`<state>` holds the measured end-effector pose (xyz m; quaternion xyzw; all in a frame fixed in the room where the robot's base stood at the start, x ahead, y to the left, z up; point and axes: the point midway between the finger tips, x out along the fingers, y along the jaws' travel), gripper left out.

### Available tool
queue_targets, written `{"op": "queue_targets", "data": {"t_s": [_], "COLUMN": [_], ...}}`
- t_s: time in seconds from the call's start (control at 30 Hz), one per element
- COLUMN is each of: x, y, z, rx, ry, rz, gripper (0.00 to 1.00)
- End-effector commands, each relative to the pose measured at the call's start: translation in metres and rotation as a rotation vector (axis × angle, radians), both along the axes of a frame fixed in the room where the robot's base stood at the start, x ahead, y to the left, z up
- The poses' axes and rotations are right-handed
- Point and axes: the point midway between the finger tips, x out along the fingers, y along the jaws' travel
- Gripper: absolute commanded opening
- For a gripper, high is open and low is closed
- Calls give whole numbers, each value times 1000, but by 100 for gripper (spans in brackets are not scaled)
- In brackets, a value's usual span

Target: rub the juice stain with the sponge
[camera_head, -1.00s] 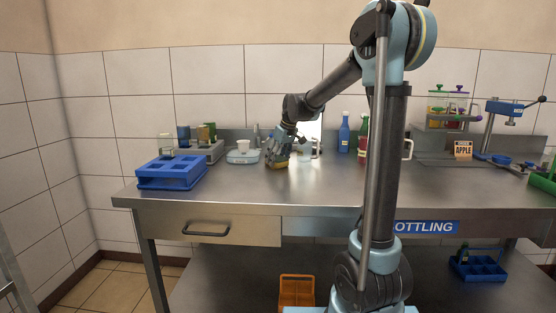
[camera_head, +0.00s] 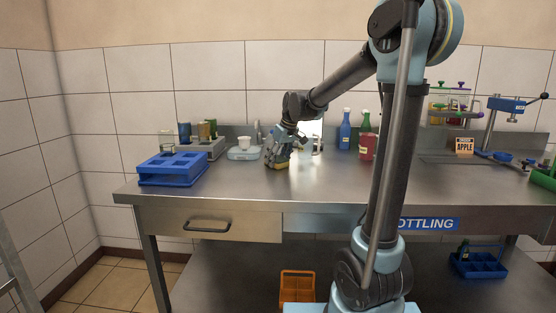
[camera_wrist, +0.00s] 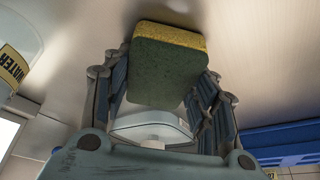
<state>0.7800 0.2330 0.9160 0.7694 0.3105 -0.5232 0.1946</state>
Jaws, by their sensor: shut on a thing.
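My gripper (camera_head: 279,161) is shut on the sponge, low over the steel table (camera_head: 330,184), near its middle. The sponge (camera_wrist: 166,68) is yellow with a dark green side and sits between the fingers in the wrist view. In the head view a small yellow strip of the sponge (camera_head: 281,166) shows under the gripper, at or just above the tabletop. I cannot tell whether it touches the surface. I cannot make out the juice stain in either view; it may be hidden under the sponge or gripper.
A blue crate (camera_head: 172,170) stands at the left. The front middle of the table is clear.

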Motion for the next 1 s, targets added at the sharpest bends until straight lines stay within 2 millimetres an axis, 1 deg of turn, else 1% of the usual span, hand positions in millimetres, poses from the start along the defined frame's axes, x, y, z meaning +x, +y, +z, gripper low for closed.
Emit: {"op": "queue_targets", "data": {"t_s": [0.03,0.2,0.37,0.53,0.9,1.0], "x": [-7,-18,-19,-14,13,15], "y": [0,1,0,0,-1,-1], "z": [-1,0,-1,0,2,2], "rx": [0,0,0,-1,0,-1], "ry": [4,4,3,2,1,1], "rz": [1,2,1,0,-1,0], "gripper": [18,18,18,18,18,18]}}
